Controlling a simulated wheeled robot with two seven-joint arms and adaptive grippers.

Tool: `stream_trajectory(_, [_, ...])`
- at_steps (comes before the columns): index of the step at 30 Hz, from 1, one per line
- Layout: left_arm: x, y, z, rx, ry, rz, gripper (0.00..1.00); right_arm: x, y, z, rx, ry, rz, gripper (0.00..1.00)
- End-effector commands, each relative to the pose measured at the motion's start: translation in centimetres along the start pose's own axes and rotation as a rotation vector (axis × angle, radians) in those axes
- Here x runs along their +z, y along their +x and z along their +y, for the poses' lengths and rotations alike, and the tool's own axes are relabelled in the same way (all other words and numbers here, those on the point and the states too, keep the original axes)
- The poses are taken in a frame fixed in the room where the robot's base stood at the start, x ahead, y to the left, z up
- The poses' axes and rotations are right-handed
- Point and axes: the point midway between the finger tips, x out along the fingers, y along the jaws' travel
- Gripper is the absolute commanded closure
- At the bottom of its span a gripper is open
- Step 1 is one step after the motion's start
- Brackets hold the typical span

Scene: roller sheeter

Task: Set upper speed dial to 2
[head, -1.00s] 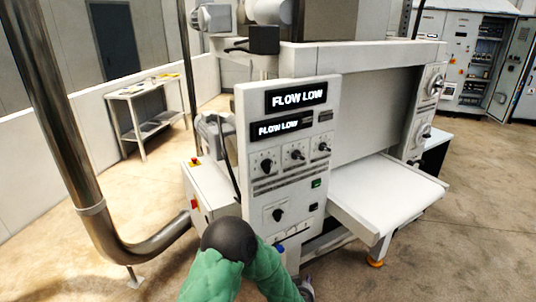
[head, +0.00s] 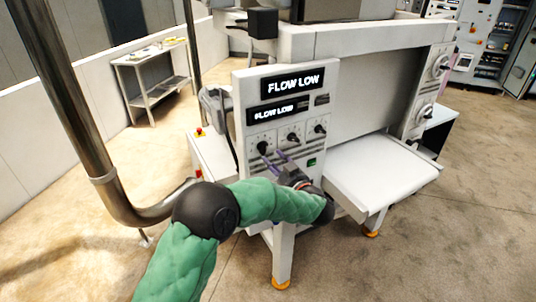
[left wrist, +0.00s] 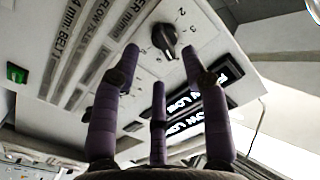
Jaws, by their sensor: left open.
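The white control panel (head: 285,105) carries a row of three black dials under two lit displays reading FLOW LOW. The left dial (head: 263,148) is the one nearest my left gripper (head: 274,158). In the left wrist view, a black knob (left wrist: 165,40) with a pale pointer line stands on a numbered scale with a 2 and a 3 legible. My left gripper's purple fingers (left wrist: 160,55) are spread open around and just short of this knob; contact cannot be made out. The exact pointer setting is unclear. My right gripper is not in view.
The middle dial (head: 291,137) and right dial (head: 319,129) sit close beside. A green button (head: 312,162) is below them. A white feed table (head: 385,170) juts out at right. A thick metal pipe (head: 75,100) stands at left.

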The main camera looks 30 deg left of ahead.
Motion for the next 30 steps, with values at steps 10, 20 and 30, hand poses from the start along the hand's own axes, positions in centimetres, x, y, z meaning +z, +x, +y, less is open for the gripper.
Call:
stream_trajectory(10, [0.0,4.5,0.0,-0.001,-0.001,0.000,0.55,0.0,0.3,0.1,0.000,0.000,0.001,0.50])
stream_trajectory(20, [-0.1,5.1,0.1,0.002,-0.001,0.001,0.55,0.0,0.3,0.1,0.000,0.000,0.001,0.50])
stream_trajectory(30, [-0.1,5.0,0.1,0.002,0.000,0.001,1.00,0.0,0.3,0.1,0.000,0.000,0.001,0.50])
